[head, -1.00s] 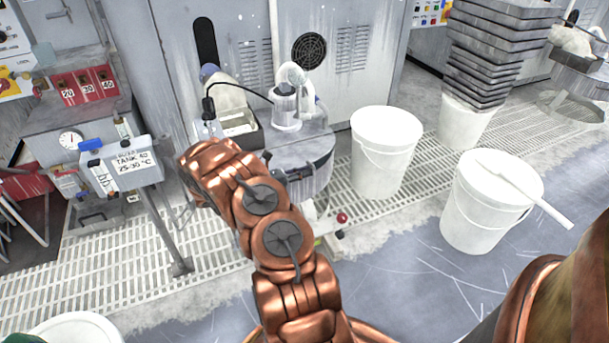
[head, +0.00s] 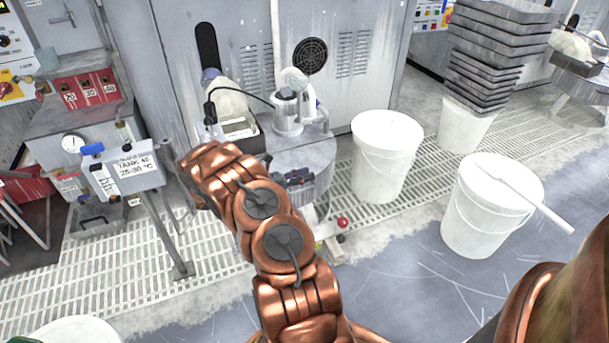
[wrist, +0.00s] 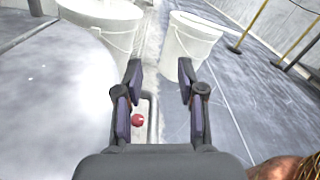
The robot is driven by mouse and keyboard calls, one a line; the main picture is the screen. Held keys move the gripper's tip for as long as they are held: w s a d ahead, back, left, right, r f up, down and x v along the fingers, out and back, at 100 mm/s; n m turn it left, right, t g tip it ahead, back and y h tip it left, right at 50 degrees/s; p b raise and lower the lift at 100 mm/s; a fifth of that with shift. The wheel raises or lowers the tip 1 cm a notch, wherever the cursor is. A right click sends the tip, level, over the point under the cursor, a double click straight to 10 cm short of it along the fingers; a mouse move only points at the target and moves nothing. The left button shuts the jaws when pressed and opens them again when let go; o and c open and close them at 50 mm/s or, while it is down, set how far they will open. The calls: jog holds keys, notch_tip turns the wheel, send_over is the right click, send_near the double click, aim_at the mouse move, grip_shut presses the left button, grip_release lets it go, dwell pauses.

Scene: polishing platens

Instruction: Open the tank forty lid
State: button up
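A grey box (head: 128,172) on a post carries a label reading "TANK 40, 25-30 °C", at the left of the head view. Behind it, a red panel (head: 88,88) is marked 20, 30 and 40. I cannot tell for sure which part is the tank forty lid. My gripper (wrist: 160,72) is open and empty in the wrist view, pointing toward the floor and buckets. In the head view my gripper (head: 293,179) is partly hidden by my arm, beside the round polishing table, well right of the labelled box.
The round polishing table (head: 316,158) stands against a grey cabinet (head: 270,20). White buckets (head: 365,165) (head: 462,225) stand to the right, one with a white stick (head: 545,205) across it. A red knob (head: 342,222) is low beside the table.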

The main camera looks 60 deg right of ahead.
jog(key=v, duration=0.7)
jog(key=shift+a, duration=0.2)
dwell(0.4)
